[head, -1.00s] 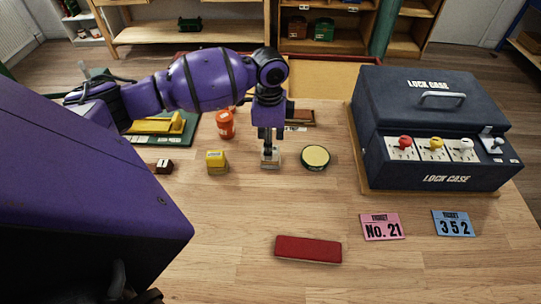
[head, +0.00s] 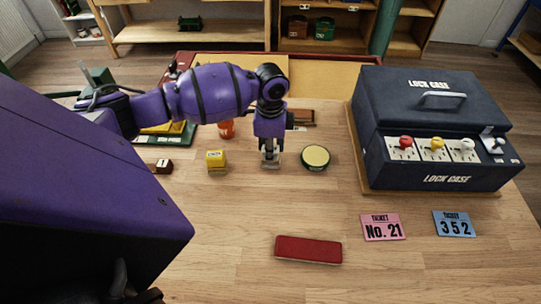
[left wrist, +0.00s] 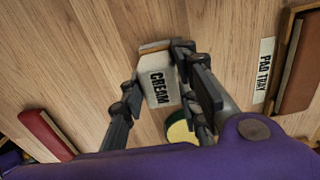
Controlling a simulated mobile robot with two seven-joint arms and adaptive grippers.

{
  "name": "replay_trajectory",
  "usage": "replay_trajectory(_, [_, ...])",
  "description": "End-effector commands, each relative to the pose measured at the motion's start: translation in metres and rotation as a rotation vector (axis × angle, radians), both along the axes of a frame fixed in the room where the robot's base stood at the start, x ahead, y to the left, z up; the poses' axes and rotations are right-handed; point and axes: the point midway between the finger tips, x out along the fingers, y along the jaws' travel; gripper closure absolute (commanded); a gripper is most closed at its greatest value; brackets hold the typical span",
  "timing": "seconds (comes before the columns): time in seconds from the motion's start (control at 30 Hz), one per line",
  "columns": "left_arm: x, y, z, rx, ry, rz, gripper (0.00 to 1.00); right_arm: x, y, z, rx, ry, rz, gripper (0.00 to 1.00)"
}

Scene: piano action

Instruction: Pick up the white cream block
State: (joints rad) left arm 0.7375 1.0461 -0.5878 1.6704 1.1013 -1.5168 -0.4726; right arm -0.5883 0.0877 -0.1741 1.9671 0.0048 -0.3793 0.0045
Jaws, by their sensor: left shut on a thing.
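The white cream block (left wrist: 158,80) shows in the left wrist view with "CREAM" printed on its face. My left gripper (left wrist: 155,85) is shut on it, one finger on each side. In the head view my left gripper (head: 270,157) points straight down at the middle of the table, and the block (head: 270,163) is mostly hidden between its fingers. I cannot tell whether the block touches the table.
A yellow block (head: 216,160) stands left of the gripper, and a round green-rimmed tin (head: 315,157) is close on its right. The dark lock case (head: 430,130) fills the right. A red pad (head: 308,249) and two tickets (head: 383,227) lie in front.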

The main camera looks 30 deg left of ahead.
Motion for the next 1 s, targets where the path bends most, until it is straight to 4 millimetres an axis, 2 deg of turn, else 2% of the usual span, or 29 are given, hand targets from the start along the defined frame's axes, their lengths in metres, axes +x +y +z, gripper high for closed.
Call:
replay_trajectory(0.27, [0.001, 0.000, 0.006, 0.000, -0.002, 0.000, 0.99, 0.000, 0.001, 0.000, 0.003, 0.001, -0.004, 0.60])
replay_trajectory(0.5, [-0.002, -0.001, 0.037, -0.001, -0.003, -0.001, 0.99, 0.003, 0.002, 0.003, 0.006, -0.005, -0.007, 0.60])
replay_trajectory(0.57, [-0.010, -0.007, 0.048, -0.002, -0.003, -0.003, 0.99, 0.004, 0.002, 0.006, 0.006, -0.007, -0.007, 0.60])
replay_trajectory(0.77, [-0.043, -0.027, 0.097, 0.000, -0.008, -0.005, 0.99, 0.008, 0.005, 0.012, 0.012, -0.015, -0.005, 0.60])
replay_trajectory(0.9, [-0.075, -0.047, 0.109, -0.001, -0.002, -0.006, 0.99, 0.005, 0.005, 0.013, 0.012, -0.011, 0.000, 0.60])
replay_trajectory(1.0, [-0.092, -0.057, 0.118, 0.000, -0.002, -0.005, 0.99, 0.004, 0.004, 0.014, 0.008, -0.008, 0.004, 0.60])
